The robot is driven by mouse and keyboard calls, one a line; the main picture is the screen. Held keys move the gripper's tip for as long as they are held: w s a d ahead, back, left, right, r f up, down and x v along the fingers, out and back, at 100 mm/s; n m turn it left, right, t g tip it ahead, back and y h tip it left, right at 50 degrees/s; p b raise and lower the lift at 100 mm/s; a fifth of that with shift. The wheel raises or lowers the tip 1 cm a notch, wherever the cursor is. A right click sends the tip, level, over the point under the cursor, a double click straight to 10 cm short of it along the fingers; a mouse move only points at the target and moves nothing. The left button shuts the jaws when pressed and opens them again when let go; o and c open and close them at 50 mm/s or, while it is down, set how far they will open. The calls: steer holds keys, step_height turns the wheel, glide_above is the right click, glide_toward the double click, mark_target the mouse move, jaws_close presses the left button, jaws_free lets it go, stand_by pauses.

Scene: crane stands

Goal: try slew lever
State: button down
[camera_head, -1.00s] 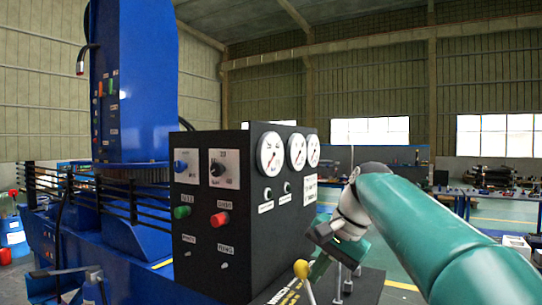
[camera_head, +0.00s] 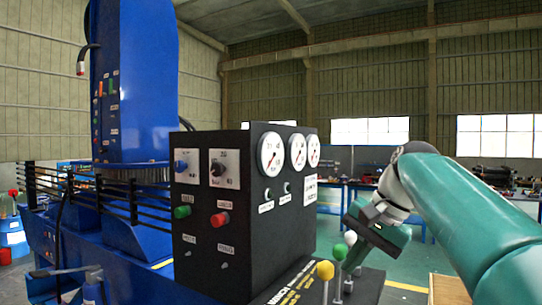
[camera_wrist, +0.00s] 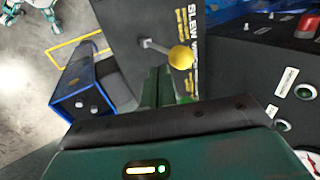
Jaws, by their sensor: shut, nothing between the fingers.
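The slew lever has a yellow ball knob (camera_head: 325,270) on a thin metal shaft and stands nearly upright at the front of the black console, in the head view. My gripper (camera_head: 352,262) is behind the knob in the head view. In the wrist view its green fingers (camera_wrist: 160,80) are together and empty, and the knob appears apart from them. The fingertips are partly hidden in the head view.
Levers with green (camera_head: 340,252) and white (camera_head: 350,238) knobs stand close behind the yellow one. The black gauge console (camera_head: 255,210) rises to the left, with buttons and dials. Open floor lies to the right, and a blue crane (camera_head: 135,90) stands at far left.

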step_height(320, 180, up, 6)
steer(key=shift+r, duration=0.25)
stand_by(0.5)
steer(key=s+f+n+t+h, duration=0.1)
steer(key=s+f+n, duration=0.1)
steer(key=s+f, duration=0.5)
steer(key=s+f+n+h, duration=0.2)
steer(key=s+f, duration=0.5)
steer(key=f, duration=0.6)
steer(key=s+f+n+t+h, duration=0.1)
steer(key=s+f+n+h, duration=0.1)
steer(key=s+f, duration=0.5)
step_height(320, 180, down, 4)
steer(key=shift+a+r+t, duration=0.1)
steer(key=shift+a+t, duration=0.2)
steer(key=shift+a, duration=0.05)
